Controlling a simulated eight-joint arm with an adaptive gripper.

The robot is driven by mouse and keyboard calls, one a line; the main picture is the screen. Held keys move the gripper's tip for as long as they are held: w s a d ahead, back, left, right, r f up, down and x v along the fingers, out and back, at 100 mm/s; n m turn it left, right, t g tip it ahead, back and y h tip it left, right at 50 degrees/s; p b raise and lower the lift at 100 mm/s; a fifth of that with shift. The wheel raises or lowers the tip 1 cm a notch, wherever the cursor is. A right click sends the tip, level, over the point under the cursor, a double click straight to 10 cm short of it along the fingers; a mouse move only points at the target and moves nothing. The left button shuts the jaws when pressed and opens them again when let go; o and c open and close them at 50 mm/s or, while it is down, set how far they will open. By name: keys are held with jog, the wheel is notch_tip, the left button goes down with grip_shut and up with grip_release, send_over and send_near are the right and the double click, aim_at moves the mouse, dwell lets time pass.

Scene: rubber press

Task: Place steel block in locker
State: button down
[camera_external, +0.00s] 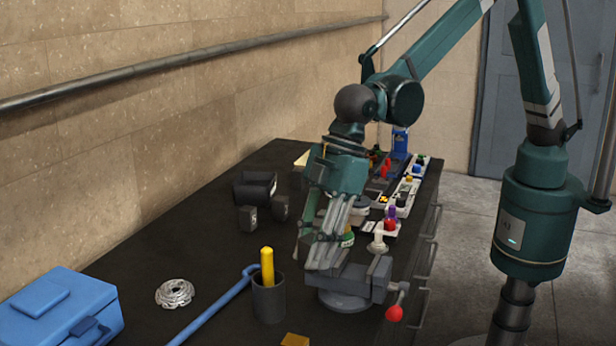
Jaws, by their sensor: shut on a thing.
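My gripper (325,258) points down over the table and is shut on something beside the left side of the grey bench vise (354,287). The grey fingers and the grey vise blend together, so I cannot make out the held thing or tell whether it touches the vise. Two small dark blocks with pale markings stand left of my gripper, one nearer the wall (247,219) and one to its right (280,209). I cannot tell whether either is the steel block. A tall blue-grey door (510,100) at the back right may be the locker; it looks closed.
A blue toolbox (62,308), a coiled metal ring (174,293), a blue bar (215,307) and a dark cup (269,300) with a yellow stick occupy the front. A dark bin (255,187) and several small coloured items stand farther back. The table's left middle is clear.

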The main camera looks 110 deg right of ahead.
jog(key=s+a+f, duration=0.1)
jog(key=a+f, duration=0.4)
jog(key=shift+n, duration=0.3)
jog(key=shift+a+f, duration=0.1)
dwell(0.4)
jog(key=shift+f, duration=3.05)
jog(key=shift+f, duration=1.85)
jog(key=shift+f, duration=0.15)
